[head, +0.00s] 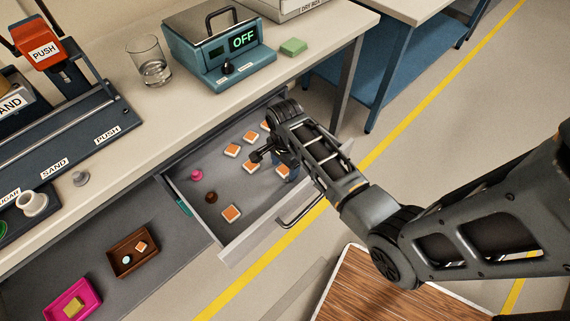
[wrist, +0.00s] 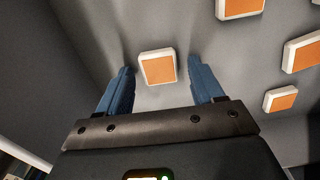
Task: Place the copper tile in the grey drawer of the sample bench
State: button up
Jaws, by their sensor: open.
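The grey drawer (head: 190,178) of the sample bench (head: 98,165) is pulled open. Several square copper tiles with pale rims lie on its floor, one near the front (head: 231,214) and others farther back (head: 232,150). My gripper (head: 289,174) is low in the drawer at its right end, and my arm hides part of that end. In the wrist view, my open gripper (wrist: 161,68) has one copper tile (wrist: 157,67) in the gap between its blue fingertips, touching neither. That tile appears to lie on the drawer floor. More tiles (wrist: 303,52) lie to its right.
A pink piece (head: 196,175) and a small brown ring (head: 211,198) are also in the drawer. A brown tray (head: 120,246) with a tile and a magenta tray (head: 62,292) sit lower left. A glass (head: 150,65) and a device reading OFF (head: 222,50) stand on the bench.

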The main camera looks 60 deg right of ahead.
aim_at(285, 168)
notch_tip(285, 168, up, 12)
jog(key=shift+r, duration=0.15)
dwell(0.3)
